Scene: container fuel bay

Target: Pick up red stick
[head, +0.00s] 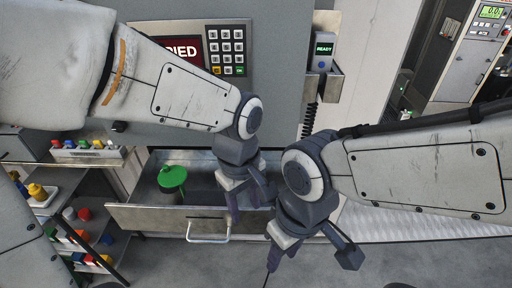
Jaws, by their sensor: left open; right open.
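I cannot make out a clear red stick. A small rack (88,154) at the left holds several short coloured pieces; one at its left end has a red top (56,143), too small to identify. My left gripper (233,203) points down over the right part of the open drawer, open, with nothing seen between its fingers. My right gripper (277,255) hangs in front of the drawer to the right, open, with no object seen in it. Both are well to the right of the rack.
The open drawer (150,217) holds a container with a green lid (172,178). Its handle (208,232) sticks out in front. Shelves with coloured items (83,213) stand lower left. A keypad panel (226,49) with a red display and a "READY" device (323,50) are behind my arms.

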